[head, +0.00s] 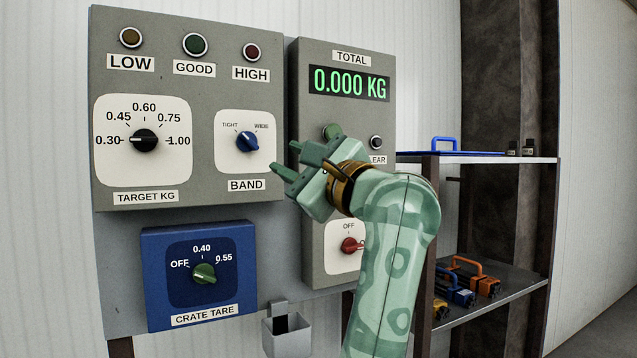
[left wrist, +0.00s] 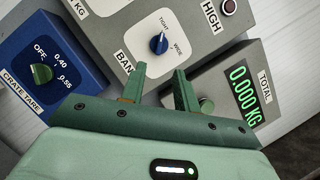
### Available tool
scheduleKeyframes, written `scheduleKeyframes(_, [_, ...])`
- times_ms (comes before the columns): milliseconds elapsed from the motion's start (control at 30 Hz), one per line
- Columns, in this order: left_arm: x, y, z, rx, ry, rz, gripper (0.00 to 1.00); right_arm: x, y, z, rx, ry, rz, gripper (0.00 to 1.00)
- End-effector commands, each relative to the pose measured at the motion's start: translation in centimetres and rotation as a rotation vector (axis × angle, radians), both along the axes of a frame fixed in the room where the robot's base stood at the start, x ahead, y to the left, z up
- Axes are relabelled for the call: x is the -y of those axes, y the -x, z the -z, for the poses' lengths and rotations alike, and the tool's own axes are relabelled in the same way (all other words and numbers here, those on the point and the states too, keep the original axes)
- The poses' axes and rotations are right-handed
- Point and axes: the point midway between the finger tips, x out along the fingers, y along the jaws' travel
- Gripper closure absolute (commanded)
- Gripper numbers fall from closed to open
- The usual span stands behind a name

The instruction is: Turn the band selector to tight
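The band selector (head: 246,141) is a blue knob on a white plate in the grey left panel, with TIGHT at its upper left and WIDE at its upper right. Its white mark points up-left toward TIGHT. In the left wrist view the knob (left wrist: 159,43) also points toward the TIGHT label. My left gripper (head: 284,158) is open and empty, just right of and slightly below the knob, apart from it. Its two fingers (left wrist: 158,82) point toward the panel in the wrist view, with nothing between them. My right gripper is not in view.
The target dial (head: 144,140) sits left of the band plate and points to 0.30. A blue crate tare box (head: 198,232) is below. The TOTAL display (head: 348,83) reads 0.000 KG. A red knob (head: 351,245) is partly behind my arm. Shelves (head: 500,292) stand right.

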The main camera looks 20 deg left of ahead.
Motion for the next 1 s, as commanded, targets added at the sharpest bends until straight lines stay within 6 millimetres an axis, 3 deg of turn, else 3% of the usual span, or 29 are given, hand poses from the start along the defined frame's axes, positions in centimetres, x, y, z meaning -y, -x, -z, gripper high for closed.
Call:
scheduleKeyframes(100, [2.5,1.0,0.9,0.000,-0.003,0.000,0.69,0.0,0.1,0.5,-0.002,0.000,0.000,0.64])
scheduleKeyframes(300, [5.0,2.2,1.6,0.000,-0.001,-0.002,0.69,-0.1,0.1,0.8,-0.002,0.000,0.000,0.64])
scheduleKeyframes(867, [5.5,2.4,1.7,-0.005,-0.002,-0.002,0.69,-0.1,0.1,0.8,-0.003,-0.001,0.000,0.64])
scheduleKeyframes(1000, [6.0,3.2,-0.4,-0.079,-0.164,-0.081,0.69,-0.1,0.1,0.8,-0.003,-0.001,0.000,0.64])
